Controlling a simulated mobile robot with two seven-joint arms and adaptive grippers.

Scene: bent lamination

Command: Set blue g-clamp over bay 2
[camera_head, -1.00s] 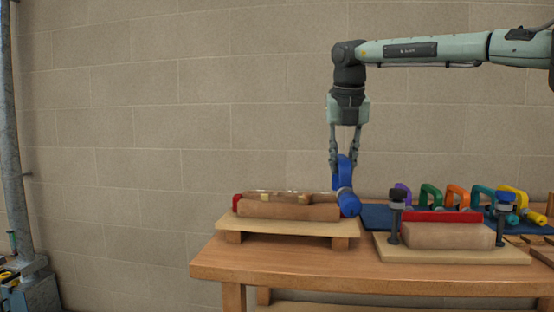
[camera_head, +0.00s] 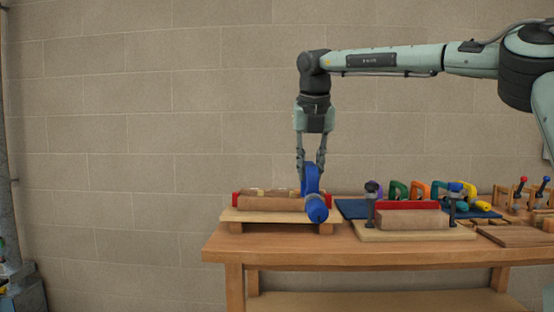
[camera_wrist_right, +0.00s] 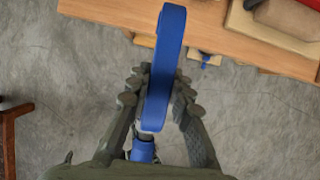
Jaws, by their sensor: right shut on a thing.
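My right gripper (camera_head: 311,168) comes down from the right and is shut on the blue g-clamp (camera_head: 313,182). The clamp overlaps the right end of the brown block (camera_head: 268,204) on the left stand (camera_head: 265,216). In the right wrist view the clamp (camera_wrist_right: 164,60) is between the fingers (camera_wrist_right: 160,88), with floor behind much of it and the bench edge above. Contact between clamp and block cannot be told. Red end pieces (camera_head: 236,200) flank the block, and small pale pieces show behind it. No bay numbers are readable. My left gripper is not in view.
The wooden bench (camera_head: 390,252) carries a second board (camera_head: 410,235) with a block, red strip and dark upright clamps. Behind it, several coloured clamps, including a green one (camera_head: 398,190), stand on a blue mat (camera_head: 352,208). Wooden parts (camera_head: 520,235) lie at the right.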

